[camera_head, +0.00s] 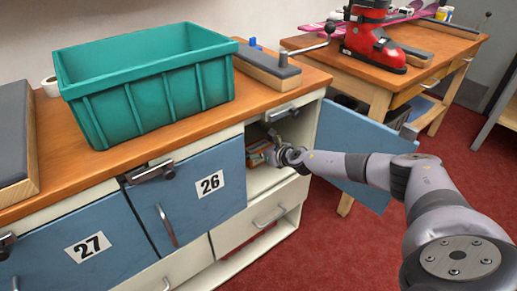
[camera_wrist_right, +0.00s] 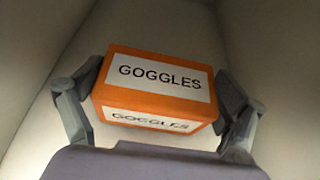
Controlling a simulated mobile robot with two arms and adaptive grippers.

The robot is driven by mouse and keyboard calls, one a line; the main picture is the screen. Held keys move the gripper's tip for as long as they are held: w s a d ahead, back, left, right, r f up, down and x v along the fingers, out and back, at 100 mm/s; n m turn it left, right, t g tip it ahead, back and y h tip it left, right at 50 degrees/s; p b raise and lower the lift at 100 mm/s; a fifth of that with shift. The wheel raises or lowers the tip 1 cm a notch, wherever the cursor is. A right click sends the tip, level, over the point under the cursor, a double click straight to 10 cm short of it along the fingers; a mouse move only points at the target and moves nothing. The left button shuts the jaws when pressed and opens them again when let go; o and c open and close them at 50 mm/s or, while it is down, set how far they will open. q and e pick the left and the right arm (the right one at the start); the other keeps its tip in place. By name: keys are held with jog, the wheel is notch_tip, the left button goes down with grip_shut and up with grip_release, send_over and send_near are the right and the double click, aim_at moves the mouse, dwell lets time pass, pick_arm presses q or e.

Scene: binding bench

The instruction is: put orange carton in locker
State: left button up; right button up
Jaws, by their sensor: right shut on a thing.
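The orange carton (camera_wrist_right: 155,108) has white labels reading GOGGLES. In the right wrist view my right gripper (camera_wrist_right: 158,100) is shut on it, one finger on each side. Pale walls surround it there. In the head view the gripper (camera_head: 268,155) reaches into the open locker (camera_head: 262,183) at the right end of the bench, with a little of the carton showing. Whether the carton touches the locker floor cannot be told. The locker's blue door (camera_head: 350,135) stands open to the right. My left gripper is not in view.
Blue locker doors 26 (camera_head: 190,190) and 27 (camera_head: 85,250) are shut. A teal bin (camera_head: 150,85) and a clamp block (camera_head: 267,68) stand on the bench top. A second bench (camera_head: 440,55) holds a red ski boot (camera_head: 372,45). Red carpet is clear in front.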

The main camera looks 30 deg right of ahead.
aim_at(261, 147)
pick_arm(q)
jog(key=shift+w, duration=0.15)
pick_arm(e)
jog(key=shift+f, duration=0.1)
jog(key=o, duration=1.1)
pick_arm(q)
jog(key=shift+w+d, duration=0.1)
pick_arm(e)
jog(key=shift+s+r, duration=0.15)
jog(key=shift+r, duration=0.1)
jog(key=p+v, duration=0.2)
jog(key=v, duration=0.2)
jog(key=shift+s+d+r, duration=0.1)
jog(key=shift+s, duration=0.1)
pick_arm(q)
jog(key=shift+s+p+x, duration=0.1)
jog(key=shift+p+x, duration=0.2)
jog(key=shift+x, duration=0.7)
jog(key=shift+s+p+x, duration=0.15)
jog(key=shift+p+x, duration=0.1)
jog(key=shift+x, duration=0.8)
pick_arm(e)
jog(key=shift+v, duration=3.6)
